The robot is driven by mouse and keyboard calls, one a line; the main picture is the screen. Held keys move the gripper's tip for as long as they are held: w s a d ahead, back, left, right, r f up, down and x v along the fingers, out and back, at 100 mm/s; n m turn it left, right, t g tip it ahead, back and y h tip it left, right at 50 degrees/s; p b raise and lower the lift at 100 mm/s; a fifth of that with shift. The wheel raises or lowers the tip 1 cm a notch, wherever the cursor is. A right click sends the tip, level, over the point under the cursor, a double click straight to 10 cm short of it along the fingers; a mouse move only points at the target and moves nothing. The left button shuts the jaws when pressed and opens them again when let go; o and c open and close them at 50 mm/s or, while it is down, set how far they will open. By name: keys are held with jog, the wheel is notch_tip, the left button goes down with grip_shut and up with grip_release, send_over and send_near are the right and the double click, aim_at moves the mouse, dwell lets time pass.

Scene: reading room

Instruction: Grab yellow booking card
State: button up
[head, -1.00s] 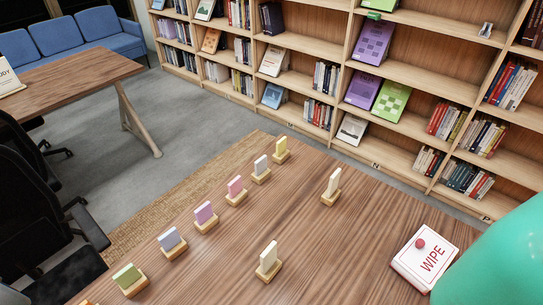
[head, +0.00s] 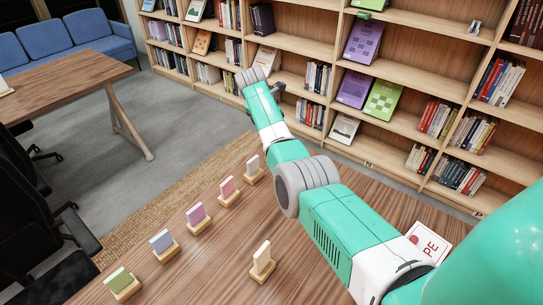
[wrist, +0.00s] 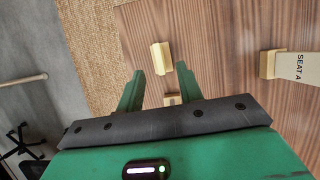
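In the wrist view, a pale yellow card in a small wooden holder (wrist: 161,57) stands on the wooden table, seen from above. My gripper (wrist: 160,70) is open, with its two green fingers apart and empty. The holder lies just beyond the fingertips, roughly in line with the gap, and no contact shows. In the head view my arm hides the yellow card at the far end of the card row, and my gripper's fingers cannot be made out there.
Grey-white (head: 253,165), pink (head: 228,188), purple (head: 196,215), blue (head: 161,241) and green (head: 119,279) cards stand along the table's left side. A cream card (head: 262,258) stands nearer the middle. A "SEAT A" card (wrist: 298,67) is at the wrist view's right. Bookshelves (head: 415,120) stand behind.

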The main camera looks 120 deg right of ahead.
jog(key=b+x, duration=0.1)
jog(key=x, duration=0.1)
jog(key=shift+f, duration=0.35)
jog(key=b+x, duration=0.2)
jog(key=b, duration=0.1)
jog(key=b+x, duration=0.1)
jog(key=x, duration=0.1)
jog(key=shift+w+f, duration=0.15)
jog(key=shift+w, duration=0.15)
jog(key=shift+s+d+f+b, duration=0.1)
jog(key=shift+s+f+b, duration=0.3)
jog(key=shift+b, duration=0.6)
jog(key=shift+w, duration=0.1)
grip_shut()
